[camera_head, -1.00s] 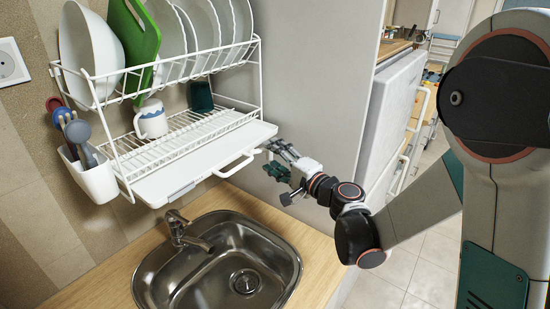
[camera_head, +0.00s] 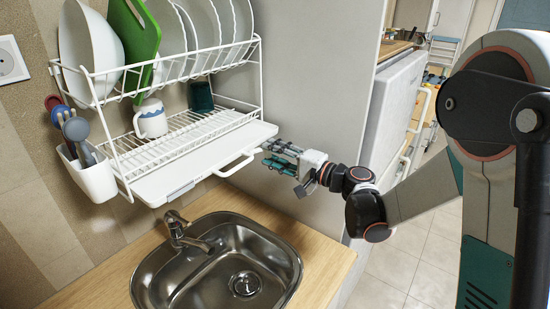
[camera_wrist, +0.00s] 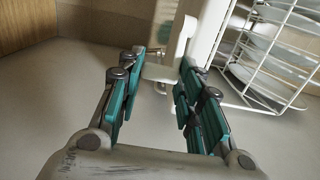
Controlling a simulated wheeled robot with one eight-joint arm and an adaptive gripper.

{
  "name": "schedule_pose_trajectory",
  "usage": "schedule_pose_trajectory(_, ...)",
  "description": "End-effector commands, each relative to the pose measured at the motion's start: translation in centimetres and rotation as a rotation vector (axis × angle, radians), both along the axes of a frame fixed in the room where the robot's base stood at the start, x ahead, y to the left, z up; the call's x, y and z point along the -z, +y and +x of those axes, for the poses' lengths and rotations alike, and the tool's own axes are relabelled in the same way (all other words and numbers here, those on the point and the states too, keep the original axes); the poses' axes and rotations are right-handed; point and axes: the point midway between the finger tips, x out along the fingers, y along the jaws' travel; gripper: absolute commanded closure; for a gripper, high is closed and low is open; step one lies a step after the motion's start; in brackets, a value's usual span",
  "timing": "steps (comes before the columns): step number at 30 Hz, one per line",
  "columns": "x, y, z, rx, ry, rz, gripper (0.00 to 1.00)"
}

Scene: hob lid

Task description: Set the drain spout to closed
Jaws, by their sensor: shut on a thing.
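The white drain spout (camera_wrist: 158,72) shows in the wrist view as a short pale piece between my fingertips, joined to the white tray edge (camera_wrist: 182,38). In the head view the white drip tray (camera_head: 165,180) sits under the dish rack, and my gripper (camera_head: 268,155) is at its right end. My gripper (camera_wrist: 160,75) is shut on the spout with teal finger pads on both sides.
A white dish rack (camera_head: 190,128) holds plates, a green board and a mug. A steel sink (camera_head: 225,275) with a tap (camera_head: 178,228) lies below. A tall grey panel (camera_head: 318,70) stands right behind my gripper.

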Motion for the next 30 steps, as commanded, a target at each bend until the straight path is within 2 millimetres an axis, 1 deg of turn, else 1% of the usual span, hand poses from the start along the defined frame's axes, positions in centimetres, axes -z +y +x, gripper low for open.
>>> schedule_pose_trajectory(9, 0.1, 0.0, 0.0, -0.008, 0.0, -0.002, 0.9)
schedule_pose_trajectory(10, 0.1, 0.0, 0.0, -0.008, 0.0, -0.002, 0.62)
schedule_pose_trajectory(11, 0.1, 0.0, 0.0, -0.008, 0.0, -0.002, 0.55)
schedule_pose_trajectory(12, 0.1, 0.0, 0.0, -0.008, 0.0, -0.002, 0.46)
schedule_pose_trajectory(23, 0.0, -0.1, 0.0, -0.007, 0.001, -0.001, 0.46)
schedule_pose_trajectory(26, 0.0, -0.7, -0.4, -0.005, 0.001, -0.001, 0.46)
schedule_pose_trajectory(30, 0.0, -2.5, -1.6, -0.003, 0.001, -0.001, 0.46)
